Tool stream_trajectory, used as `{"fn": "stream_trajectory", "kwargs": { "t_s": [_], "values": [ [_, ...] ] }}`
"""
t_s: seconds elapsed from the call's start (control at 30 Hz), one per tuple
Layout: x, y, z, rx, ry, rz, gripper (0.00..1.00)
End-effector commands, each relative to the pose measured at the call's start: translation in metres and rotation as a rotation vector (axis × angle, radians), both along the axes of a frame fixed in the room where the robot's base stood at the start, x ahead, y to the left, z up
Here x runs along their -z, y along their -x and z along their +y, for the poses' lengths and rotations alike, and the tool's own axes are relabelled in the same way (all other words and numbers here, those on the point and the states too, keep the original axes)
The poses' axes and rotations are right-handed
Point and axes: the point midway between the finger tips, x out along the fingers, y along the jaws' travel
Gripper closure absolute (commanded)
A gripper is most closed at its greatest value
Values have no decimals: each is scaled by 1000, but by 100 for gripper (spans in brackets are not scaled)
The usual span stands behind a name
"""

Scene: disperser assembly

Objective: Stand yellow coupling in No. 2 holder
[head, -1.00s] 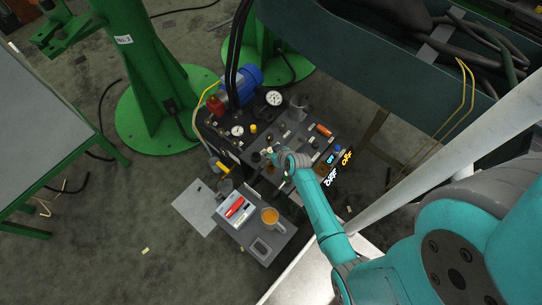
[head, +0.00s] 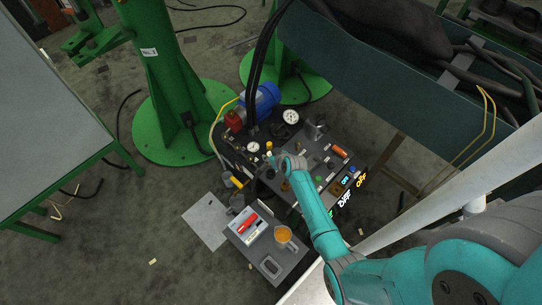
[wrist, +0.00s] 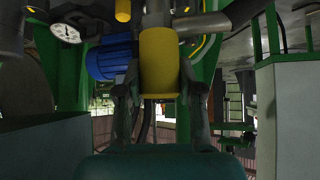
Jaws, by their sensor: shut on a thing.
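The yellow coupling (wrist: 160,62) stands upright between the two fingers of my gripper (wrist: 160,100), which is shut on it in the wrist view. In the head view my gripper (head: 270,162) is over the left part of the dark machine deck (head: 318,166), and the held coupling is too small and covered to make out surely. I cannot tell which spot on the deck is the No. 2 holder. A yellow piece (head: 269,145) shows just beyond my gripper; another yellow part is at the top of the wrist view (wrist: 122,10).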

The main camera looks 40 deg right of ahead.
Motion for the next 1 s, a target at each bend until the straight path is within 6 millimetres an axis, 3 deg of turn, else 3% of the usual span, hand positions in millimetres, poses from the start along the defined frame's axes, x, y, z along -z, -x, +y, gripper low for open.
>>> {"fn": "stream_trajectory", "kwargs": {
  "t_s": [0.6, 1.0],
  "values": [
    [45, -1, 0, -1, -1, 0, 100],
    [54, -1, -1, 0, 2, -2, 100]
  ]
}}
